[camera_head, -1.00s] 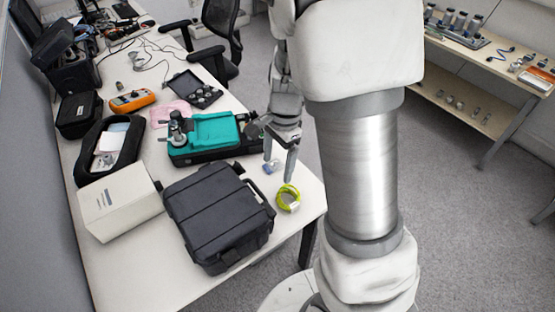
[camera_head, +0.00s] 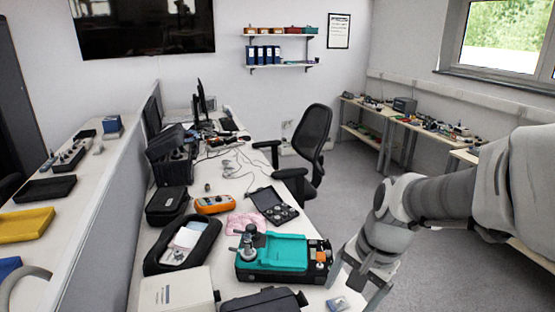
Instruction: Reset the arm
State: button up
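My gripper (camera_head: 353,292) hangs at the table's right edge, beside the teal calibrator's right end. Its two fingers point down and are spread apart, with nothing visible between them. My arm comes in from the right side of the picture, bent at the wrist. A small clear and blue item (camera_head: 338,303) lies on the table just left of and below the fingers.
A dark case (camera_head: 262,301) and a white box (camera_head: 177,290) are cut off at the bottom edge. An orange meter (camera_head: 214,204), an open black case (camera_head: 273,206) and black pouches stand farther back. An office chair (camera_head: 312,135) is behind. Floor right of the table looks clear.

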jog(key=s+r+n+t+h, duration=0.2)
jog(key=s+r+n+t, duration=0.1)
jog(key=s+r+n, duration=0.5)
jog(key=shift+s+d+r+n+t, duration=0.35)
jog(key=shift+s+r, duration=0.25)
jog(key=shift+s, duration=0.45)
jog(key=shift+a, duration=0.2)
dwell(0.5)
